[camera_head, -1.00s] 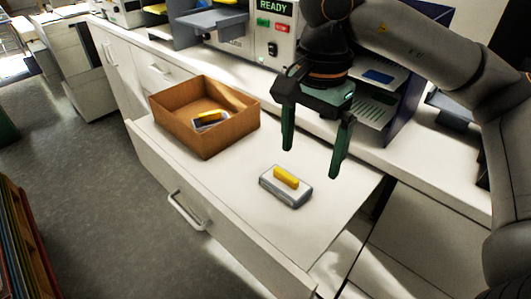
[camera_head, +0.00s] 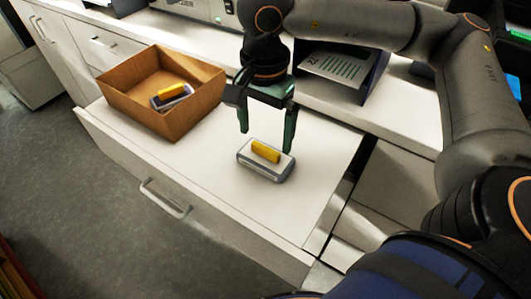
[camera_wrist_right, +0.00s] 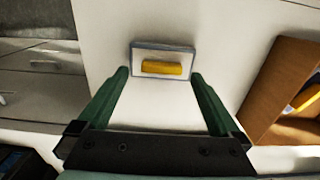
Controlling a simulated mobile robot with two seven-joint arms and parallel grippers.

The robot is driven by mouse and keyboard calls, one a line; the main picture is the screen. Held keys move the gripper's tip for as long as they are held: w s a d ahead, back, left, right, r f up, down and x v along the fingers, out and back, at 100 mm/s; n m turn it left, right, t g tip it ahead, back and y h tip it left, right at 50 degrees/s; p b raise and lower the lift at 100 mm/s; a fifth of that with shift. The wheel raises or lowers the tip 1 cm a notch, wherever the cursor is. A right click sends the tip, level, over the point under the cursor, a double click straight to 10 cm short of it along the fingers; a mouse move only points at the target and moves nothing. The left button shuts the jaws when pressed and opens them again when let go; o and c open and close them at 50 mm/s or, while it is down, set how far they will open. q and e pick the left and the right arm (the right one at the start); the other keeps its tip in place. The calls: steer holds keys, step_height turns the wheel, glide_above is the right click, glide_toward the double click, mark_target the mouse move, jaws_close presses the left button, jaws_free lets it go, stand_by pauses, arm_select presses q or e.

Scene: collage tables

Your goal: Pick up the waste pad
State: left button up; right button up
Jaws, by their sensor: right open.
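The waste pad is not labelled; a grey-white block with a yellow bar on top (camera_head: 267,165) lies flat on the white drawer surface. A similar pad with a yellow bar (camera_head: 172,98) lies inside the brown box. My right gripper (camera_head: 265,141) is open and empty, pointing down just behind and above the pad on the white surface. In the right wrist view the pad (camera_wrist_right: 162,60) lies ahead of and between the lines of the two green fingers, apart from them. My left gripper is not in view.
The open brown box (camera_head: 128,105) stands left of the gripper on the same white surface (camera_head: 215,170). A drawer handle (camera_head: 165,202) juts out at the front. The surface around the pad is clear.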

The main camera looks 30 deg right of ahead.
mark_target(266, 147)
steer(key=f, duration=0.4)
steer(key=shift+w+d+f, duration=0.2)
steer(key=shift+w+d, duration=0.1)
steer(key=c, duration=1.2)
steer(key=shift+c, duration=0.3)
steer(key=shift+r+p, duration=0.15)
steer(key=shift+p, duration=0.2)
